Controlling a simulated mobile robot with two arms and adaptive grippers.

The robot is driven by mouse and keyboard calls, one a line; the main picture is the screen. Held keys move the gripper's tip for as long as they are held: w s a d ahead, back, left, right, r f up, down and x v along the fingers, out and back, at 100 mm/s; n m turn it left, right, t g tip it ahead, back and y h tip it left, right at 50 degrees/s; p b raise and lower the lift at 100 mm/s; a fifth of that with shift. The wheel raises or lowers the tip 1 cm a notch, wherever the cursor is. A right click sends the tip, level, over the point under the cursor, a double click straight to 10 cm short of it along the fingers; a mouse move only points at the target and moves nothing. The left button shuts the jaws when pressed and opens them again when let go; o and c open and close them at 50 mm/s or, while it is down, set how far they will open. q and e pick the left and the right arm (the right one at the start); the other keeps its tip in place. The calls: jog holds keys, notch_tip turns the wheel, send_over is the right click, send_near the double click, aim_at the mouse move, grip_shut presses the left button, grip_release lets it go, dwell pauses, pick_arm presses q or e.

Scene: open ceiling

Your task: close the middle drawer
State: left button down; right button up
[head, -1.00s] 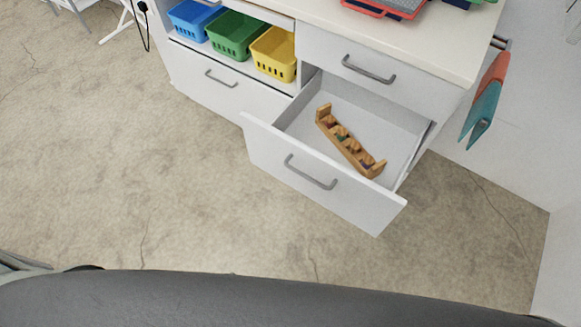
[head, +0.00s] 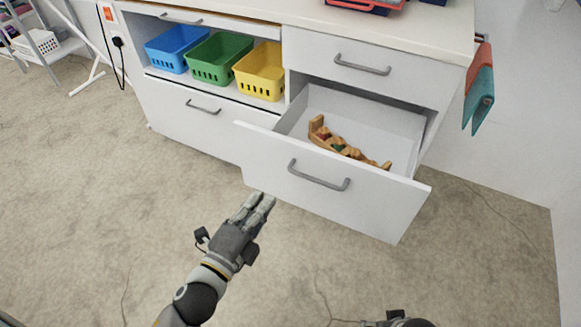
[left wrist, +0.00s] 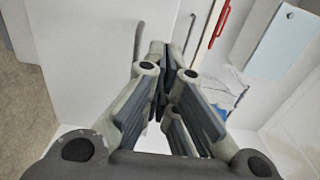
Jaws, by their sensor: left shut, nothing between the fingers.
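The middle drawer (head: 335,201) is the white one below the top right drawer of the cabinet. It is pulled well out, with its grey bar handle (head: 318,177) on the front. A wooden toy with coloured parts (head: 345,147) lies inside. My left gripper (head: 264,198) is shut and empty, in front of the drawer's lower left corner in the picture. I cannot tell whether it touches the front. Its closed fingers also show in the left wrist view (left wrist: 160,55), against white surfaces. A dark part of my right arm shows at the bottom edge; its fingers cannot be made out.
The top right drawer (head: 305,62) and lower left drawer (head: 185,115) are shut. Blue (head: 177,50), green (head: 218,62) and yellow (head: 262,75) baskets stand in the open shelf. Cloths (head: 478,88) hang at the cabinet's right side. The floor in front is clear.

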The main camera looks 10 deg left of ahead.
aim_at(295, 151)
pick_arm(q)
jog(key=x, duration=1.3)
jog(key=shift+w, duration=0.1)
jog(key=shift+w+d, duration=0.15)
jog(key=shift+w, duration=0.2)
pick_arm(e)
jog(key=shift+w, duration=0.1)
jog(key=shift+f, duration=0.15)
